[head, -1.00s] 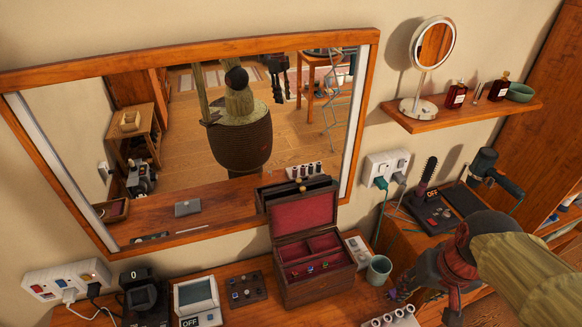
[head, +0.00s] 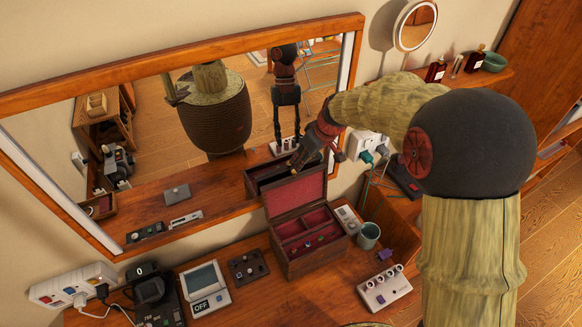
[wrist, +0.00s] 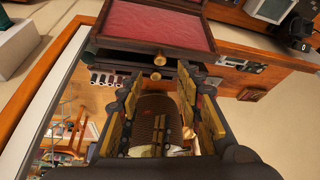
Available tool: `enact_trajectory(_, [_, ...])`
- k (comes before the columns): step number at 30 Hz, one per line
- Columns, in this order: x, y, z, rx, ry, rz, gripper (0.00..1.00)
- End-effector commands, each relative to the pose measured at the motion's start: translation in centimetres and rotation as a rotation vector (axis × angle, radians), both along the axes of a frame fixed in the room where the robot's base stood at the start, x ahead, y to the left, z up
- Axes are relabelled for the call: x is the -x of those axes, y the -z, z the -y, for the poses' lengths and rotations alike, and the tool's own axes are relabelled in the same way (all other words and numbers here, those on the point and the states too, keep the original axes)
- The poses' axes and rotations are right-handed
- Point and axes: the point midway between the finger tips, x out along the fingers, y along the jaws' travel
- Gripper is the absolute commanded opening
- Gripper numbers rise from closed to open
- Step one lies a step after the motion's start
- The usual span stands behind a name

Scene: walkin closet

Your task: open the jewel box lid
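The jewel box (head: 318,261) is dark wood and stands on the dresser in front of the mirror. Its lid (head: 296,197) stands up, open, with its red lining facing the head camera. The red compartments inside show, with small jewels in the front one. My gripper (head: 303,160) is just above the lid's top edge, near the mirror. In the wrist view the red lid lining (wrist: 155,24) fills the top, and my gripper (wrist: 157,92) has its fingers apart with nothing held between them. I cannot tell whether a finger touches the lid.
The wall mirror (head: 215,130) is close behind the box and reflects it. A green cup (head: 368,236) and a white knobbed device (head: 384,291) are to the right. A grey-screened device (head: 204,288) and a dark control pad (head: 248,267) are to the left.

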Motion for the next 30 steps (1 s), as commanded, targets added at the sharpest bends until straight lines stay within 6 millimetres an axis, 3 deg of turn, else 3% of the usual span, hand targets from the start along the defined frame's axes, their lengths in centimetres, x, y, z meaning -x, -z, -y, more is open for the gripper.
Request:
enact_trajectory(15, [-1.7, 6.2, -1.8, 0.003, -0.007, -0.004, 0.36])
enact_trajectory(28, [-2.1, 7.2, -2.0, 0.002, -0.005, -0.002, 0.36])
enact_trajectory(30, [-2.1, 7.2, -2.0, 0.002, -0.005, -0.002, 0.32])
